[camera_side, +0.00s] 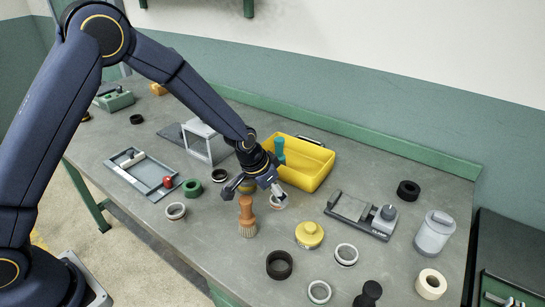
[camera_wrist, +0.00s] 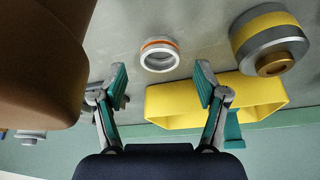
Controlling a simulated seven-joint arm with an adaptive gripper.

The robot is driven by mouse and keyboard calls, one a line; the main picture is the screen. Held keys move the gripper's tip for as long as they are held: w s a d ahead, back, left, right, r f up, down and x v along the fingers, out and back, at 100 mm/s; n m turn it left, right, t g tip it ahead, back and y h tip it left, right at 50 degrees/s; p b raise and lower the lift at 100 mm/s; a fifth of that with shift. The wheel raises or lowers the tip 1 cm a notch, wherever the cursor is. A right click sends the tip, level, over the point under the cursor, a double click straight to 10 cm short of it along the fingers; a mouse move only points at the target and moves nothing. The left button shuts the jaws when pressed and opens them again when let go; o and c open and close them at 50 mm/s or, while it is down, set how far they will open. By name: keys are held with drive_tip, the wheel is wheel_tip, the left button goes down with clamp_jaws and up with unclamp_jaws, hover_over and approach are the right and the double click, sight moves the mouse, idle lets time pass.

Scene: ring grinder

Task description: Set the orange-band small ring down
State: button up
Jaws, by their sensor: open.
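The orange-band small ring (camera_wrist: 159,55) is a pale metal ring with an orange stripe. It appears to lie flat on the grey bench, centred just beyond the fingertips in the wrist view. In the side view the ring (camera_side: 279,201) is partly hidden by a finger. My gripper (camera_wrist: 160,80) is open, with its teal-padded fingers spread to either side and nothing visible between them. In the side view my gripper (camera_side: 262,190) is low over the bench, close to the ring. I cannot tell whether a finger touches it.
A brown-handled brush (camera_side: 247,215) stands close by. A yellow-banded grey piece (camera_wrist: 270,40) is near on the other side. The yellow bin (camera_side: 310,165) stands behind. Several other rings, a yellow lidded piece (camera_side: 309,235) and a grinder (camera_side: 362,213) lie around.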

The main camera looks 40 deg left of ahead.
drive_tip(key=s+a+r+n, duration=0.1)
drive_tip(key=s+a+r, duration=0.2)
drive_tip(key=s+r, duration=0.5)
drive_tip(key=s+a+r, duration=0.4)
drive_tip(key=r, duration=0.7)
drive_tip(key=s+a+r+n, duration=0.1)
drive_tip(key=s+a+r, duration=0.1)
drive_tip(key=s, duration=0.6)
drive_tip(key=s+a+r+n+t+y, duration=0.1)
drive_tip(key=s+a+r, duration=0.1)
drive_tip(key=s, duration=0.6)
drive_tip(key=shift+s+a, duration=0.15)
drive_tip(key=shift+a, duration=0.55)
